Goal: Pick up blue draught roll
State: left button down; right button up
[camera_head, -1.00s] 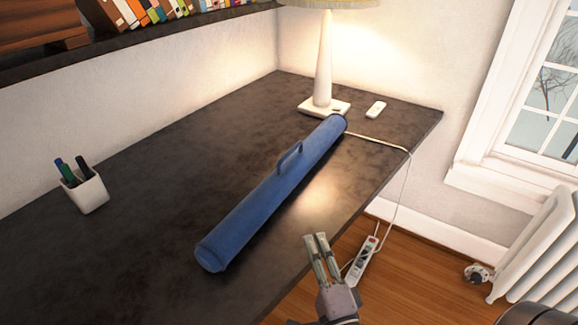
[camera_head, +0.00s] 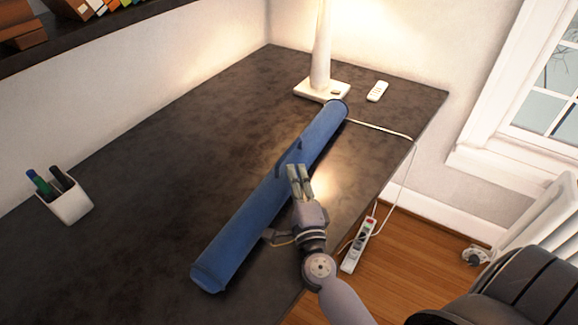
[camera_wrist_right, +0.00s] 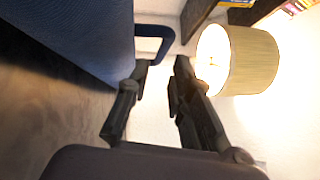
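The blue draught roll (camera_head: 245,225) is a long tube lying diagonally across the dark desk. Its small handle (camera_head: 291,150) is near the middle of its upper side. My right gripper (camera_head: 299,183) is over the roll's right side, with its fingertips just short of the handle. In the right wrist view the roll (camera_wrist_right: 75,30) fills the upper left, and its handle (camera_wrist_right: 158,36) arches just beyond the fingertips (camera_wrist_right: 160,70). The fingers are apart with a narrow gap and nothing between them. My left gripper is not in view.
A white lamp (camera_head: 320,60) and a white remote (camera_head: 377,92) stand at the desk's (camera_head: 150,160) far end, by the roll's end. A pen cup (camera_head: 66,203) is at left. A cord runs over the right edge to a power strip (camera_head: 358,245).

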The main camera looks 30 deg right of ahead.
aim_at(291, 158)
jog(key=shift+w+d+r, duration=0.15)
jog(key=shift+w+d, duration=0.05)
jog(key=shift+w, duration=0.4)
jog(key=p+x, duration=0.1)
jog(key=x, duration=0.3)
jog(key=shift+w+d+r, duration=0.15)
jog(key=shift+d+r, duration=0.05)
jog(key=shift+w, duration=0.35)
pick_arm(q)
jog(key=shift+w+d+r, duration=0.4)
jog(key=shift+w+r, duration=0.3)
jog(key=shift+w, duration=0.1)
pick_arm(e)
jog(key=shift+c, duration=0.6)
grip_shut()
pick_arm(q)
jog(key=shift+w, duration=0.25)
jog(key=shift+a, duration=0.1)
pick_arm(e)
jog(key=shift+f, duration=0.1)
